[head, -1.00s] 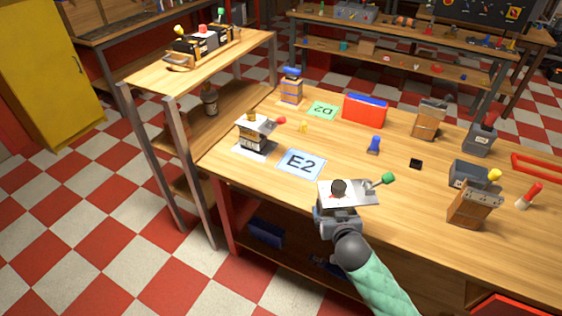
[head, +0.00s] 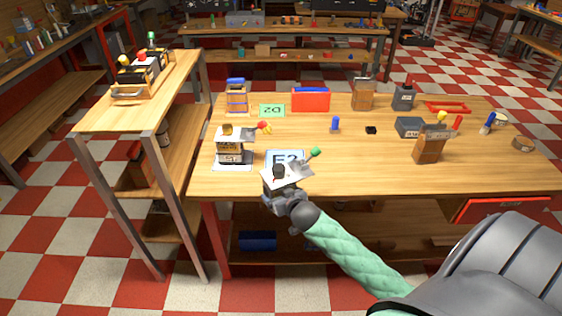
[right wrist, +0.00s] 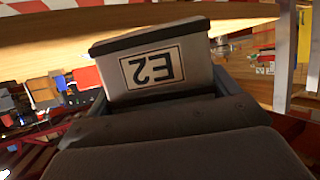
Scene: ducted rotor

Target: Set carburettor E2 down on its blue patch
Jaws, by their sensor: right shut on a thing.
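Carburettor E2 (head: 287,177) is in my right gripper (head: 275,192), above the table's front edge. It has a pale flat plate, a dark knob on top and a lever with a green ball. Its body (right wrist: 165,68) fills the middle of the right wrist view, with the E2 label upside down there. My right gripper (right wrist: 150,103) is shut on it. The blue patch (head: 286,155) marked E2 lies flat on the table just behind the carburettor, which hides its front part. The carburettor appears raised; its exact height is unclear. My left gripper is not in view.
Left of the blue patch, another carburettor (head: 232,147) with a red and yellow lever stands on a white patch. A green patch (head: 271,110) and a red bin (head: 311,100) are behind. A blue-handled item (head: 335,125) stands right. A tall shelf (head: 150,95) is left.

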